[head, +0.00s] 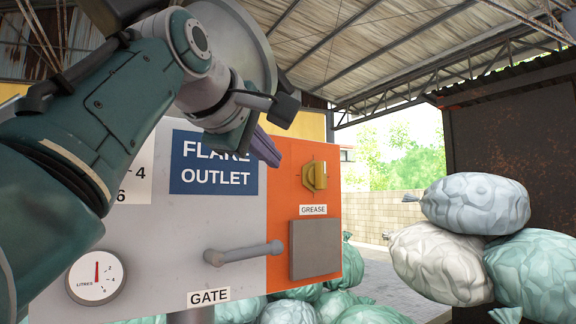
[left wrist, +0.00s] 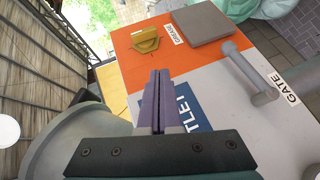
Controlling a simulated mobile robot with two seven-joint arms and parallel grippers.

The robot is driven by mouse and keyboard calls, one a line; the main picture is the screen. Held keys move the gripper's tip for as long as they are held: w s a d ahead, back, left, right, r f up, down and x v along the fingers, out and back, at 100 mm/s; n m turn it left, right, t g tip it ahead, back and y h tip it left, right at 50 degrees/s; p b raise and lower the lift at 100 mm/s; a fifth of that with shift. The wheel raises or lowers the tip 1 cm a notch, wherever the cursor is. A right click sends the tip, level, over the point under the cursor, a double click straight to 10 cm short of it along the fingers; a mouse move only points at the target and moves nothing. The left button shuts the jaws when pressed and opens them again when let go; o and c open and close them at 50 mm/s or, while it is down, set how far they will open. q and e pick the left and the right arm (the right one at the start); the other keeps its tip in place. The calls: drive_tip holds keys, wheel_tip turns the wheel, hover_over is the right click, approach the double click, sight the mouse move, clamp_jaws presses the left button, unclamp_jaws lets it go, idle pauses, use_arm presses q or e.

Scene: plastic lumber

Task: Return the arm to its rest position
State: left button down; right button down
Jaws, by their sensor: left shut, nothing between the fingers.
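My left arm comes in from the left in the head view, raised in front of the grey and orange panel (head: 240,225). My left gripper (head: 267,148) is in front of the panel, beside the blue FLAKE OUTLET sign (head: 200,180). In the left wrist view the two purple fingers of the gripper (left wrist: 160,85) are together with nothing between them. They overlap the blue sign (left wrist: 190,118) in that view. I cannot tell the exact gap to the panel. My right gripper does not show.
The panel has a yellow knob (head: 314,176), a grey GREASE cover (head: 316,249), a grey gate handle (head: 244,253) and a dial (head: 95,277). Filled bags (head: 475,204) are stacked at the right. More green bags (head: 353,264) lie behind the panel. Paved floor shows between them.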

use_arm(q)
drive_tip(key=shift+s+d+r, duration=0.1)
drive_tip(key=shift+s+r, duration=0.05)
drive_tip(key=shift+r, duration=0.15)
